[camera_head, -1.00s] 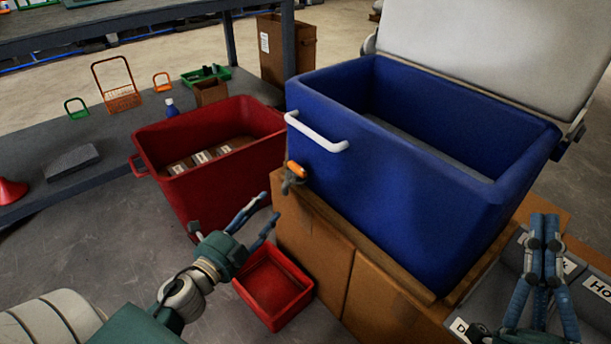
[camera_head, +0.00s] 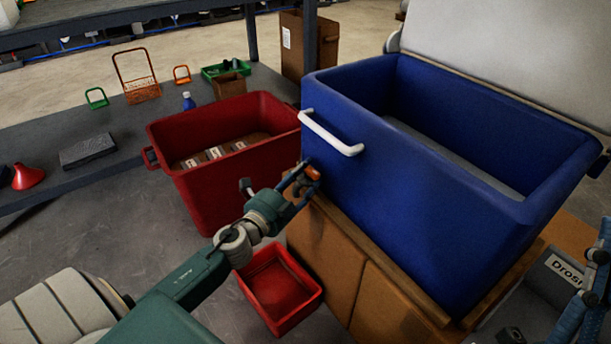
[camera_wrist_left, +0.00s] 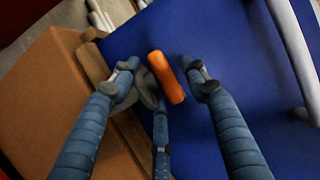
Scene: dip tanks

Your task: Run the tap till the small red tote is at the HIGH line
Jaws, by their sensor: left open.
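The small red tote (camera_head: 279,322) stands on the floor below the tap, beside the brown cabinet. Its inside looks plain red; no HIGH line or water can be made out. The tap's orange handle (camera_head: 313,172) is on the near left side of the blue tank (camera_head: 410,185), under a white bar handle. My left gripper (camera_head: 299,178) is at the tap. In the left wrist view its open fingers (camera_wrist_left: 168,78) stand either side of the orange handle (camera_wrist_left: 166,77), apart from it. The grey tap body is partly hidden by the fingers. My right gripper (camera_head: 595,265) is cut off at the right edge.
A larger red tote (camera_head: 240,185) holding several labelled blocks stands behind my left arm. The brown cabinet (camera_head: 365,290) carries the blue tank. A low shelf (camera_head: 85,185) at the left holds a red funnel (camera_head: 28,176), a dark block and small baskets.

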